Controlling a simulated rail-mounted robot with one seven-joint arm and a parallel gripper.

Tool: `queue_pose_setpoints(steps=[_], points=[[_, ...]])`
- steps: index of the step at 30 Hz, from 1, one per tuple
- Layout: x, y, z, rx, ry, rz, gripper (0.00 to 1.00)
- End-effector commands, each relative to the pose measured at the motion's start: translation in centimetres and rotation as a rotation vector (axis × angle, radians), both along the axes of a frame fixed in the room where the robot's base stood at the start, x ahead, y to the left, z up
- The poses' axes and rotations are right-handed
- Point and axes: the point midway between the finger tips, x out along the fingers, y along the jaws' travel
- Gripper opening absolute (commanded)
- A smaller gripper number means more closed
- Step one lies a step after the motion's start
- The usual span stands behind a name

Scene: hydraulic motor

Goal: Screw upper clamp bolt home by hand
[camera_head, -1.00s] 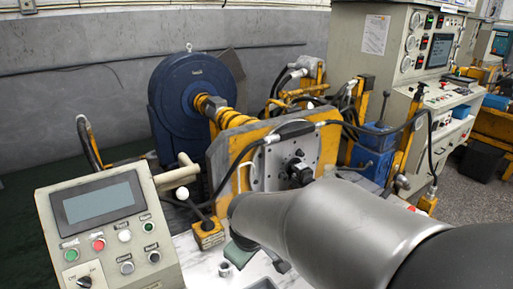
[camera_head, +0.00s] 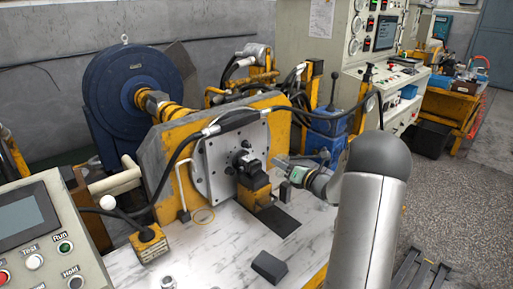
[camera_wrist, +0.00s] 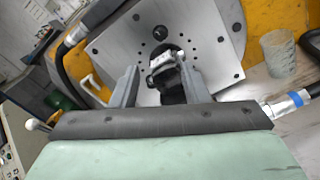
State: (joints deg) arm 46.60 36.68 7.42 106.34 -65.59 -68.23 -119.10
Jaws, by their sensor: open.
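The black hydraulic motor (camera_head: 243,162) sits against the drilled grey mounting plate (camera_head: 208,170), above a yellow bracket (camera_head: 256,186). My gripper (camera_head: 281,176) is to the right of the motor, apart from it, with its fingers toward it. In the wrist view my gripper (camera_wrist: 160,75) is open, with its two grey fingers either side of the line to the motor (camera_wrist: 172,85). A pale metal piece (camera_wrist: 165,60) shows across the motor between the fingers; I cannot tell whether it is the upper clamp bolt. Nothing is seen gripped.
A dark block (camera_head: 269,266) and a small metal cylinder (camera_head: 167,282) are on the marble-look bench top (camera_head: 225,245). A black hose (camera_head: 180,155) arches past the plate. The control panel (camera_head: 40,235) stands front left.

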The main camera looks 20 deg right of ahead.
Motion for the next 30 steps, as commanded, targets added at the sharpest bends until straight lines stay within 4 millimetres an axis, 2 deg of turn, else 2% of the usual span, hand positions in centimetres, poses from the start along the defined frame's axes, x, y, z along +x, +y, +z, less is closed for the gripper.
queue_pose_setpoints(steps=[12, 18, 24, 30], points=[[8.8, 2.8, 0.2, 0.004, 0.001, 0.001, 0.41], [12.3, 3.9, 0.2, 0.003, 0.002, 0.000, 0.41], [14.3, 4.5, 0.1, 0.003, 0.003, -0.001, 0.41], [14.8, 4.6, 0.1, 0.003, 0.002, -0.002, 0.41]])
